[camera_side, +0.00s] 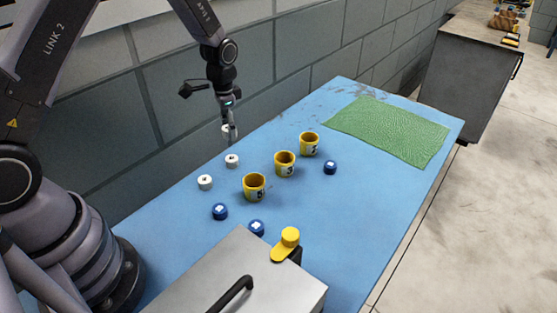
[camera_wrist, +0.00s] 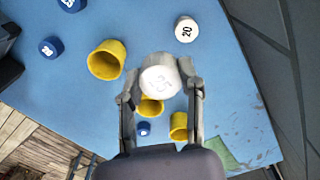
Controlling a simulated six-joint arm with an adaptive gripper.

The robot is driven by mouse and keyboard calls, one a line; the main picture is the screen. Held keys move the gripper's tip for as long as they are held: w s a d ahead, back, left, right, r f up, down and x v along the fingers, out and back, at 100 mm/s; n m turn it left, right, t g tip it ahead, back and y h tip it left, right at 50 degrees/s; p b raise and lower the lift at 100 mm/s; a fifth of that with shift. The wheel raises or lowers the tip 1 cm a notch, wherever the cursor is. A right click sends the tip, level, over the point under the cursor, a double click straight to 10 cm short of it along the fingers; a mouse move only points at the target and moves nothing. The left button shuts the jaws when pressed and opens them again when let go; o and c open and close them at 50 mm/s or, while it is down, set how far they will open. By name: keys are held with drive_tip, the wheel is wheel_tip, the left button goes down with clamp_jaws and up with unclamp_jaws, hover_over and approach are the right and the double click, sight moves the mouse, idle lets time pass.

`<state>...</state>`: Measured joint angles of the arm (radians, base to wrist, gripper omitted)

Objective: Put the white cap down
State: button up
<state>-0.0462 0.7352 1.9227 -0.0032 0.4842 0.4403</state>
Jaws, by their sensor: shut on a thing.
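My gripper (camera_side: 229,137) is shut on a white cap (camera_side: 226,128) and holds it above the far left edge of the blue table, near the wall. In the wrist view, the held cap (camera_wrist: 160,76) sits between both fingers (camera_wrist: 160,90), its pale number faint. Two other white caps stand on the table below: one (camera_side: 232,160) just under my gripper and one (camera_side: 205,181) nearer the arm's base. The wrist view shows one loose white cap (camera_wrist: 186,29) marked 20.
Three yellow cups (camera_side: 254,187) (camera_side: 284,164) (camera_side: 309,144) stand in a row on the blue table (camera_side: 370,215). Blue caps (camera_side: 220,211) (camera_side: 256,228) (camera_side: 330,167) lie around them. A green mat (camera_side: 390,130) covers the far end. A grey metal box (camera_side: 240,270) stands in front.

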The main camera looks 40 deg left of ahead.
drive_tip(key=w+a+f, duration=0.2)
drive_tip(key=w+f, duration=0.3)
drive_tip(key=w, duration=0.5)
hover_over(262, 147)
wheel_tip(262, 147, down, 5)
drive_tip(key=shift+s+a+r, duration=0.1)
drive_tip(key=shift+s+r, duration=0.05)
drive_tip(key=shift+r, duration=0.05)
drive_tip(key=shift+w+f, duration=0.2)
drive_tip(key=shift+f, duration=1.5)
drive_tip(key=shift+f, duration=0.2)
drive_tip(key=o, duration=0.8)
drive_tip(key=shift+r, duration=0.1)
